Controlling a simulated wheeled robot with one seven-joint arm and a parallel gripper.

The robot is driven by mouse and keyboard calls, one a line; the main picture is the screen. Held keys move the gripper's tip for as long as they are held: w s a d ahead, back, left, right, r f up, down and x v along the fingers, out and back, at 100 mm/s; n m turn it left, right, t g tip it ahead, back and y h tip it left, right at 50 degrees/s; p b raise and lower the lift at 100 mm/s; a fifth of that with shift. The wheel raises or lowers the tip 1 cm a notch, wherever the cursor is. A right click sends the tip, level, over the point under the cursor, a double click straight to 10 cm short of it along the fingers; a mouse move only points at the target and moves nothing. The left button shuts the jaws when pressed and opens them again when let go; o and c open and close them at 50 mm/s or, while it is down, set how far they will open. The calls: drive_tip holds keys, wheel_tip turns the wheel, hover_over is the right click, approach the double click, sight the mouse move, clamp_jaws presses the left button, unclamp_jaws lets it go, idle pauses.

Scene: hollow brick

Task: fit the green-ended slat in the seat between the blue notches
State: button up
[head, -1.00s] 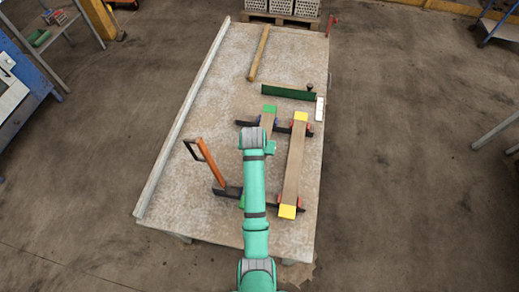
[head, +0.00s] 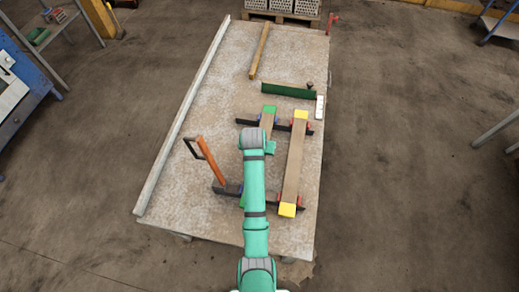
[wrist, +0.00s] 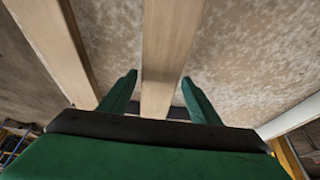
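The green-ended slat (head: 266,121) lies lengthwise on the table, its far green end (head: 269,109) by the blue notches of the far black rail (head: 246,122). Its near green end (head: 242,201) shows beside my arm at the near black rail (head: 228,190); my arm hides most of its length. In the wrist view my gripper (wrist: 159,88) is open, its green fingers on either side of a wooden slat (wrist: 168,45), with gaps on both sides. Whether that slat is fully down in its seat I cannot tell.
A yellow-ended slat (head: 294,165) lies across both rails on the right. A green block (head: 288,91) and a wooden strip (head: 259,52) lie farther back. The table's left side is mostly clear.

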drive_tip(key=shift+o, duration=0.6)
drive_tip(key=v, duration=1)
drive_tip(key=shift+r, duration=0.4)
